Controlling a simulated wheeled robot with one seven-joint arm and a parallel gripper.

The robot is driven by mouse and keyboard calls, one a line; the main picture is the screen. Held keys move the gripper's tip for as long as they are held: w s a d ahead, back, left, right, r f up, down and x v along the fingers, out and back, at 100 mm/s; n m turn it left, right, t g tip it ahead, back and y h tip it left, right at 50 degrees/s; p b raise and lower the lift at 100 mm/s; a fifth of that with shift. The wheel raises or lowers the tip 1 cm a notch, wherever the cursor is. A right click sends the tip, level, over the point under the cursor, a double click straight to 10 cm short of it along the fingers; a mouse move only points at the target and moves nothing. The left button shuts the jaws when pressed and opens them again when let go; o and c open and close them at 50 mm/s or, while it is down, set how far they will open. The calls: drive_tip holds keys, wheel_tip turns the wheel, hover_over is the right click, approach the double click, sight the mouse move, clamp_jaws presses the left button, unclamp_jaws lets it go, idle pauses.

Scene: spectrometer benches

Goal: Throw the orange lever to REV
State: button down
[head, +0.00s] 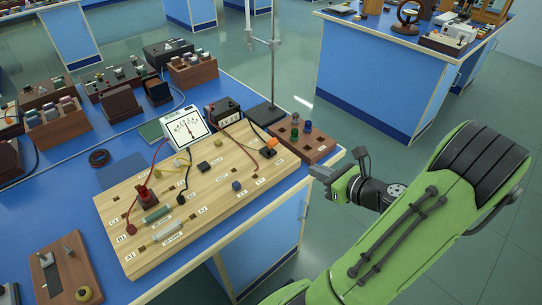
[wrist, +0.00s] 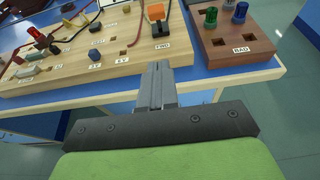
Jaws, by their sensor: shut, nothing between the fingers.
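The orange lever (head: 271,142) is on the right end of the wooden board (head: 221,189), near a dark switch body. In the wrist view its orange block (wrist: 156,12) stands above a black base, with a label that seems to read FWD (wrist: 162,45) on the near side. A REV label cannot be made out. My gripper (head: 318,178) is shut and empty, just off the bench's front right edge. In the wrist view its closed fingertips (wrist: 160,68) point toward the lever from the near side, apart from it.
A meter (head: 185,128), black box (head: 223,112), wires and small parts crowd the board's left and back. A metal stand (head: 274,60) rises behind. Open floor lies to the right.

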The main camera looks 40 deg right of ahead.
drive_tip(key=b, duration=0.3)
approach(275, 144)
drive_tip(key=f, duration=0.1)
drive_tip(key=w+f, duration=0.1)
drive_tip(key=f, duration=0.1)
drive_tip(key=w+f, duration=0.1)
drive_tip(key=f, duration=0.1)
drive_tip(key=w, duration=0.1)
drive_tip(key=w+r, duration=0.1)
drive_tip(key=w, duration=0.1)
drive_tip(key=shift+w+r, duration=0.2)
drive_tip(key=shift+r, duration=0.1)
drive_tip(key=shift+w+r, duration=0.15)
drive_tip(key=shift+w, duration=0.1)
drive_tip(key=shift+r, duration=0.15)
drive_tip(key=shift+r+p, duration=0.15)
drive_tip(key=shift+p, duration=0.55)
drive_tip(key=shift+w+g+p, duration=0.1)
drive_tip(key=shift+g+p, duration=0.2)
drive_tip(key=shift+p, duration=0.1)
drive_tip(key=p, duration=0.3)
drive_tip(key=shift+w+r+g, duration=0.2)
drive_tip(key=shift+r+g, duration=0.05)
drive_tip(key=shift+g, duration=0.15)
